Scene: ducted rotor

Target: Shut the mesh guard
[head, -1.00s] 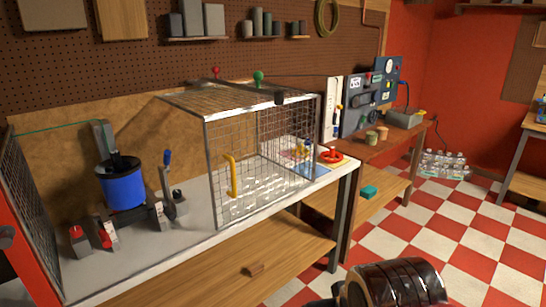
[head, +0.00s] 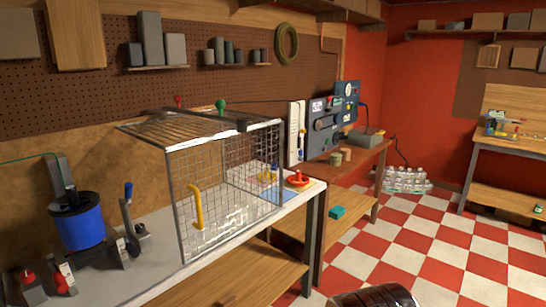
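The mesh guard (head: 222,184) is a metal-framed wire cage on the grey bench (head: 150,262), near its right end. A yellow upright handle (head: 197,207) is on its front left side. My gripper is not in view. Only a dark rounded part, which looks like my arm, shows at the bottom edge of the head view.
Levers and red knobs (head: 30,281) stand by the blue unit. A red handwheel (head: 298,179) is right of the guard. A wooden side table (head: 352,152) holds small pots. The checkered floor (head: 430,245) is open on the right.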

